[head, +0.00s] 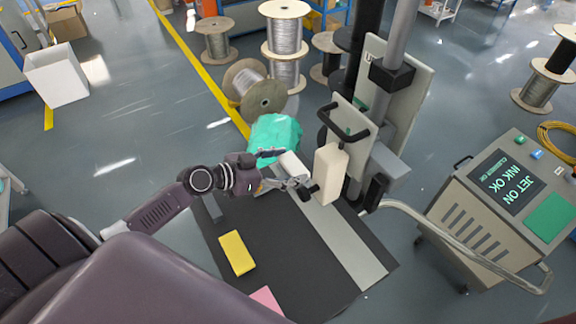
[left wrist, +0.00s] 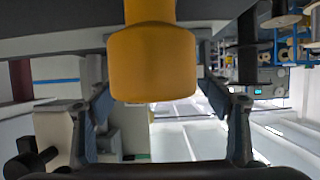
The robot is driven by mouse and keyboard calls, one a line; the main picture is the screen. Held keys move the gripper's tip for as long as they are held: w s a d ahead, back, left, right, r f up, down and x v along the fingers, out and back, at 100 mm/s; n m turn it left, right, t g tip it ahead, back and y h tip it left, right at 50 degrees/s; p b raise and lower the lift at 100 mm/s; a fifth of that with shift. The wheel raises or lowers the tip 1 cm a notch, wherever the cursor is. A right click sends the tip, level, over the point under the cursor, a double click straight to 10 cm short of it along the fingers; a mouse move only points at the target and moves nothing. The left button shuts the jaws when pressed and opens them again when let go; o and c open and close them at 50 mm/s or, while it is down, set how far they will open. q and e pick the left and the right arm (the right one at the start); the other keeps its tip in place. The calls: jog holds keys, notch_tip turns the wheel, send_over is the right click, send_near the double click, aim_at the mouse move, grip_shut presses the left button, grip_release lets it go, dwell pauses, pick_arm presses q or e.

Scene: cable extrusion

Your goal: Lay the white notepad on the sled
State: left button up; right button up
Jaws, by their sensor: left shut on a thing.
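My left gripper (head: 299,182) is shut close to the cream block of the printing stand. A white piece (head: 292,164), seemingly the white notepad, shows at its fingers and is partly hidden by them. In the left wrist view the two fingers (left wrist: 163,120) stand apart, and the pad cannot be made out clearly between them. A long light-grey strip (head: 348,249) lies on the dark worktop below the gripper. I cannot tell for sure which part is the sled. My right gripper is not in view.
The cream block (head: 331,173) with a black knob is right beside the gripper. A yellow pad (head: 237,253) and a pink pad (head: 266,299) lie on the dark worktop (head: 310,285). A green bundle (head: 274,135) is behind. A printer console (head: 500,215) stands at the right.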

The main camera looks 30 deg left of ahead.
pick_arm(q)
jog(key=o, duration=1.1)
jog(key=shift+f, duration=0.2)
jog(key=shift+o, duration=0.2)
jog(key=shift+r, duration=0.15)
jog(key=shift+r+p, duration=0.6)
jog(key=shift+p, duration=0.25)
jog(key=shift+s+a, duration=0.15)
jog(key=shift+s, duration=0.1)
jog(key=b+v, duration=0.3)
jog(key=v, duration=0.7)
jog(key=shift+s+a+r+b, duration=0.15)
jog(key=shift+s+b, duration=0.1)
jog(key=shift+b, duration=0.1)
jog(key=shift+s+a+r, duration=0.2)
jog(key=shift+s+r, duration=0.05)
jog(key=shift+s, duration=0.05)
